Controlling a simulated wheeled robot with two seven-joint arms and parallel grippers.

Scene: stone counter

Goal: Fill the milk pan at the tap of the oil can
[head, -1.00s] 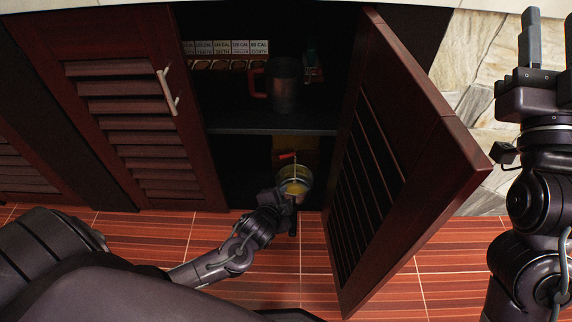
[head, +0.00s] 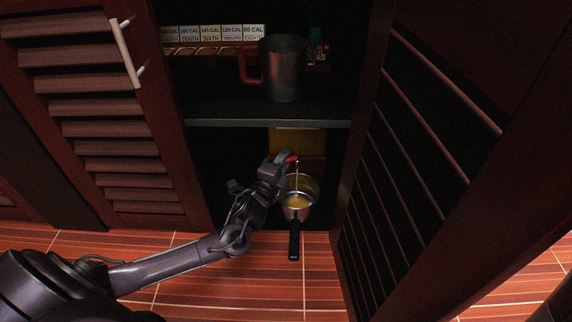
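The milk pan (head: 298,206) stands at the front of the lower cabinet compartment, with its black handle pointing toward me. Yellow liquid shows inside it. The yellow oil can (head: 297,140) is behind it, mostly in shadow, with its lower part hard to see. Its red tap (head: 291,158) is above the pan, and a thin yellowish stream runs from it down into the pan. My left gripper (head: 283,158) is at the red tap, left of the stream and clear of the pan handle. Whether its fingers are closed on the tap is hidden. My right gripper is out of view.
The open right cabinet door (head: 420,150) stands close on the right, and the shut louvred door (head: 110,110) is on the left. A grey mug (head: 284,68) with a red handle and several labelled boxes (head: 210,33) are on the upper shelf (head: 250,114).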

